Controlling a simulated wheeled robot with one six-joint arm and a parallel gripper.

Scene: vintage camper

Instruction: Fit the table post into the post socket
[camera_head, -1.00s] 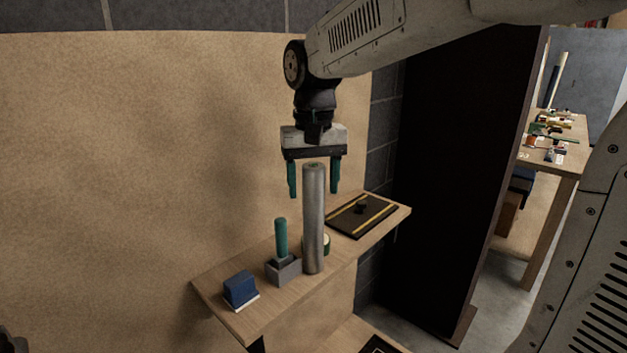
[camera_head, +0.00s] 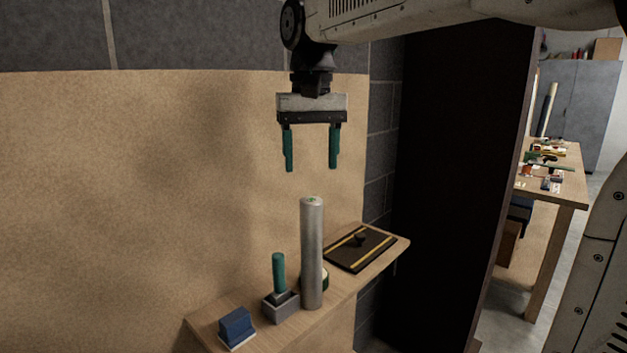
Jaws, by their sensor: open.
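The table post (camera_head: 312,255), a silver-grey cylinder with a small green mark on its top, stands upright on a narrow wooden shelf. My gripper (camera_head: 311,168) points down above the post with its two green fingers spread. Nothing is between the fingers, and the fingertips are clear of the post's top. I cannot make out the post socket for certain in this view.
On the shelf (camera_head: 345,287) are a blue block (camera_head: 236,325), a grey holder (camera_head: 281,305) with a green-handled tool (camera_head: 279,270), a round item partly behind the post, and a black yellow-striped panel (camera_head: 345,258) with a knob. A dark partition (camera_head: 455,170) stands to the right.

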